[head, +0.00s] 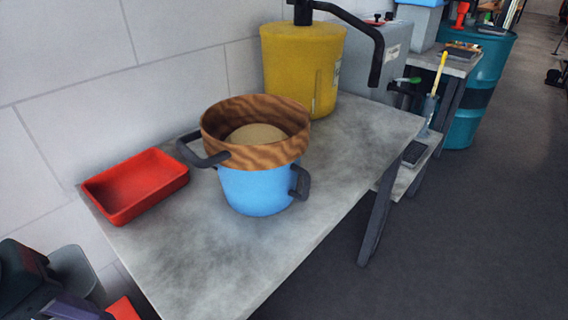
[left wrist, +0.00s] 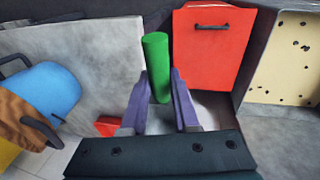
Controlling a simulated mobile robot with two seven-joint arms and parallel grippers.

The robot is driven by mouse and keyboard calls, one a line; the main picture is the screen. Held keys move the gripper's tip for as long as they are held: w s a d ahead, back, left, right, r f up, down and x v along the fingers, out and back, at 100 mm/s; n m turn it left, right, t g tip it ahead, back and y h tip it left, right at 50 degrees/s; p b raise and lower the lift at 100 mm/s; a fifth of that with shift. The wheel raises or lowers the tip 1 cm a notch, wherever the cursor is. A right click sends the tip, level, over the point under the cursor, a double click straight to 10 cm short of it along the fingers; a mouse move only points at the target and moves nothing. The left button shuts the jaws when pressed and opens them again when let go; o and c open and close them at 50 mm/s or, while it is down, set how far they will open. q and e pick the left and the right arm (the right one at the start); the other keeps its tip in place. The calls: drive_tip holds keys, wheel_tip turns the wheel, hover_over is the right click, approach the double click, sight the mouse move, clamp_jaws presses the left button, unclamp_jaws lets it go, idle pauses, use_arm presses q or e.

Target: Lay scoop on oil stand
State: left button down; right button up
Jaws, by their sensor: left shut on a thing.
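A green cylinder (left wrist: 157,60), which looks like the scoop's handle, stands between the purple fingers of my left gripper (left wrist: 160,78) in the left wrist view. The gripper is shut on it. The rest of the scoop cannot be made out. Part of my left arm shows at the lower left of the head view, beside the left end of a grey-topped table (head: 215,265). Which piece is the oil stand is not certain; this table bears a yellow canister (head: 285,65) with a black pump. My right gripper is not in view.
A red tray (head: 135,185) and a blue pot (head: 255,190) inside or under a wood-patterned ring (head: 285,150) stand on the table. Its front part is clear. A lower stand (head: 405,180) and teal barrel (head: 475,95) are beyond. A red box (left wrist: 213,55) shows in the wrist view.

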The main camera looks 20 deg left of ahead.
use_arm(q)
drive_tip(key=w+d+f, duration=0.1)
drive_tip(key=w+d, duration=0.1)
drive_tip(key=w, duration=0.3)
drive_tip(key=w+d+f+b, duration=0.1)
drive_tip(key=w+d, duration=0.1)
drive_tip(key=w, duration=0.3)
drive_tip(key=w+d+b, duration=0.1)
drive_tip(key=w+d, duration=0.1)
drive_tip(key=w, duration=0.3)
drive_tip(key=shift+w+d+f, duration=0.1)
drive_tip(key=shift+w+f, duration=0.25)
drive_tip(key=shift+f, duration=0.05)
drive_tip(key=x, duration=0.1)
drive_tip(key=b+x, duration=0.1)
drive_tip(key=x, duration=0.2)
drive_tip(key=shift+s+d+f+b, duration=0.1)
drive_tip(key=shift+s+f+b, duration=0.05)
drive_tip(key=shift+s+b, duration=0.2)
drive_tip(key=shift+w, duration=0.1)
drive_tip(key=c, duration=0.7)
unclamp_jaws()
